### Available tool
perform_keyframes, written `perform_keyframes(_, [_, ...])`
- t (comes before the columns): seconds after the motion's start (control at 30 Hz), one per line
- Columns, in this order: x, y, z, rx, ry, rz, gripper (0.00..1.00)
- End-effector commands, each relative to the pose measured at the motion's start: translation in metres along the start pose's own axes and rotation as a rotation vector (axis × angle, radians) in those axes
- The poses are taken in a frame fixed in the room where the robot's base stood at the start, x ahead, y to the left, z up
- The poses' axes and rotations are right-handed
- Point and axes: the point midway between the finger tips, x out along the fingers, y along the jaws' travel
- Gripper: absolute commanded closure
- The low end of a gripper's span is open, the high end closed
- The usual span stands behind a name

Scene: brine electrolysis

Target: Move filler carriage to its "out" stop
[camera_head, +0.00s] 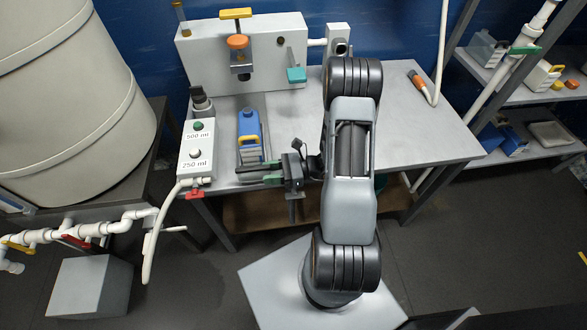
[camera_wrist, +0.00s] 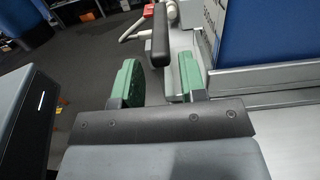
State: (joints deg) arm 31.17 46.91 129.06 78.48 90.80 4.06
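The filler carriage (camera_head: 248,124) is a blue block with a yellow loop on its front, on a grey rail below the white filler housing (camera_head: 270,75). A dark horizontal bar (camera_head: 250,168) shows at the front of it. In the wrist view a dark bar (camera_wrist: 160,38) stands between my two green fingertips, with a visible gap on its left. My gripper (camera_head: 272,171) is open at the carriage's front, reaching in from the right. Whether a finger touches the bar is unclear. A blue face (camera_wrist: 255,35) with a white label fills the upper right of the wrist view.
A white control box (camera_head: 196,152) with "500 ml" and "250 ml" buttons stands left of the carriage. A large pale tank (camera_head: 75,90) is at far left.

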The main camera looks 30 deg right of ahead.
Motion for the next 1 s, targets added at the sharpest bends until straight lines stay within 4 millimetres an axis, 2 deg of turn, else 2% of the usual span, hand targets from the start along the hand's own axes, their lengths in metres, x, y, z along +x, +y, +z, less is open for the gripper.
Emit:
perform_keyframes(0.1, [-0.027, -0.001, -0.001, -0.003, 0.001, -0.008, 0.62])
perform_keyframes(0.3, [-0.067, -0.001, -0.001, -0.003, 0.001, -0.005, 0.62])
perform_keyframes(0.5, [-0.094, 0.0, -0.001, -0.002, 0.0, -0.002, 0.62])
perform_keyframes(0.7, [-0.107, 0.0, -0.001, 0.0, 0.001, 0.0, 0.62])
perform_keyframes(1.0, [-0.109, 0.001, 0.0, 0.0, 0.001, 0.001, 0.62])
